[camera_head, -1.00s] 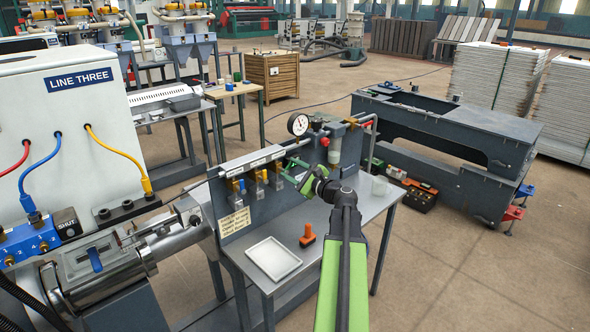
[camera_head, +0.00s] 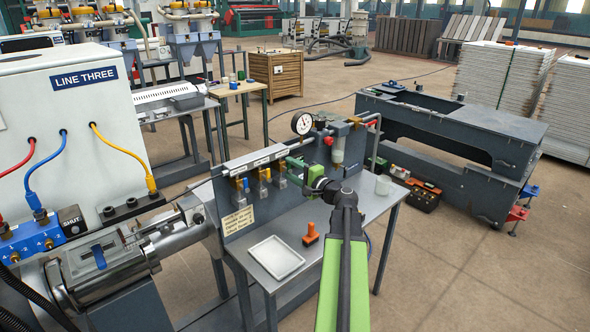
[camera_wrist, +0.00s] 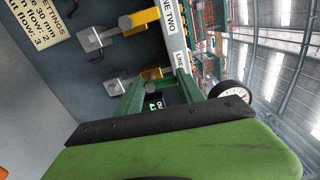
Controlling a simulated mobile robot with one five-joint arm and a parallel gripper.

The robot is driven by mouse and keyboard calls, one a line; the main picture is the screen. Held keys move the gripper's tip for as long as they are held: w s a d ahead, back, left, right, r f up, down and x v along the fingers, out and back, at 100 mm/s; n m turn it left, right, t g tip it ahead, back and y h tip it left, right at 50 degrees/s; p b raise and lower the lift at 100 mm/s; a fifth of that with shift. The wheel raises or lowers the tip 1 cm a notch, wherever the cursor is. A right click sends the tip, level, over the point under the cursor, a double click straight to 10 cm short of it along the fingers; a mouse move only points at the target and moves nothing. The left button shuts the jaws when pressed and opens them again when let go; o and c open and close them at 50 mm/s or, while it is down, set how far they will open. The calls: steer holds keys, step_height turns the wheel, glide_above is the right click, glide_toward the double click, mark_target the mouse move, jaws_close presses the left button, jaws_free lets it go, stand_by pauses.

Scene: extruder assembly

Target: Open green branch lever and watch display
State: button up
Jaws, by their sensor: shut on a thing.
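The grey valve panel (camera_head: 240,195) stands at the back of a bench in the head view. It carries yellow and other small valves (camera_head: 264,176) under a white label strip. My gripper (camera_head: 297,168) is at the panel's right part, beside these valves. In the wrist view my gripper (camera_wrist: 156,94) has its two green fingers closed around a small dark piece with a green and white marking (camera_wrist: 154,105). I take this for the green branch lever; its fingers hide most of it. A round dial gauge (camera_head: 302,123) stands above the panel and also shows in the wrist view (camera_wrist: 231,93). I cannot read it.
A white tray (camera_head: 275,258) and an orange-topped piece (camera_head: 311,234) lie on the bench in front of the panel. The LINE THREE machine (camera_head: 70,120) is at the left. Open floor lies to the right.

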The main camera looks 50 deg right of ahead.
steer(key=shift+n, duration=0.5)
steer(key=o, duration=1.4)
steer(key=shift+c, duration=0.2)
steer(key=shift+s+a, duration=0.1)
